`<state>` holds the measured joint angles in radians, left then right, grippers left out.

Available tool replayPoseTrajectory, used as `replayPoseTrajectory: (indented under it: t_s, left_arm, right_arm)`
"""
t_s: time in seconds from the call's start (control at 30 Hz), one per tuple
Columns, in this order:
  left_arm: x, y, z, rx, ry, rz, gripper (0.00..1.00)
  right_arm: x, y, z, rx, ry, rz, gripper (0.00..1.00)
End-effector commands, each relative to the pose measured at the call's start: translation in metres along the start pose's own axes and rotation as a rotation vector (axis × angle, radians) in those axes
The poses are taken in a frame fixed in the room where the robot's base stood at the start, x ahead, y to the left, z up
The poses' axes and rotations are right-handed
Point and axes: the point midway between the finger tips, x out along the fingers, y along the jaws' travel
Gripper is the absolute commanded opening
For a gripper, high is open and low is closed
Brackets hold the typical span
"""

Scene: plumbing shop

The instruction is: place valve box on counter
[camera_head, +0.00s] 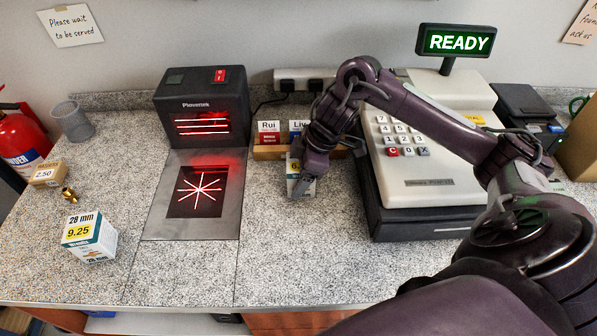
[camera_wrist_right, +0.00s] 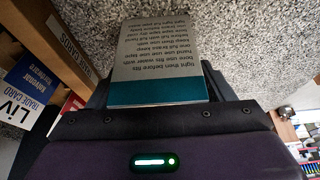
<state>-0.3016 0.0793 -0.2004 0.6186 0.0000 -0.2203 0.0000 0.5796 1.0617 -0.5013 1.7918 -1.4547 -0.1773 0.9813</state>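The valve box, a small white box with a yellow label (camera_head: 293,182), is in my right gripper (camera_head: 303,186), in front of the card rack and left of the cash register. In the right wrist view its grey printed face with a teal band (camera_wrist_right: 160,62) fills the space between the fingers (camera_wrist_right: 158,92). The box is at or just above the speckled counter (camera_head: 280,255); I cannot tell whether it touches. My right arm hides part of it. My left gripper is not in view.
A scanner (camera_head: 203,108) with a lit red plate stands left of the box. The cash register (camera_head: 430,160) is close on the right. A wooden card rack (camera_head: 268,152) is just behind. Another box marked 28 mm (camera_head: 90,238) sits at left. The front middle counter is clear.

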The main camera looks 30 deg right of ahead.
Motion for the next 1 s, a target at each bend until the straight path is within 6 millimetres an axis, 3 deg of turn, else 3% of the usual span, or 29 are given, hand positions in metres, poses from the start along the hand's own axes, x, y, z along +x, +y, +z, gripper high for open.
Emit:
replayPoseTrajectory:
  t_s: [0.37, 0.53, 0.8, 1.0]
  left_arm:
    - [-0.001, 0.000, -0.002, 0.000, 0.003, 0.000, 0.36]
    - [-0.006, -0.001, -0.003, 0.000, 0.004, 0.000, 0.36]
    - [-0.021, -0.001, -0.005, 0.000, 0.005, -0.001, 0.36]
    - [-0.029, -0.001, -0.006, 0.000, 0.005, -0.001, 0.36]
  right_arm:
    - [-0.004, 0.000, -0.002, -0.001, 0.001, 0.001, 0.80]
    - [-0.030, 0.002, -0.002, -0.002, -0.002, 0.007, 0.80]
    - [-0.090, 0.002, -0.002, -0.002, -0.001, 0.007, 0.80]
    - [-0.117, 0.001, -0.002, -0.001, -0.001, 0.003, 0.80]
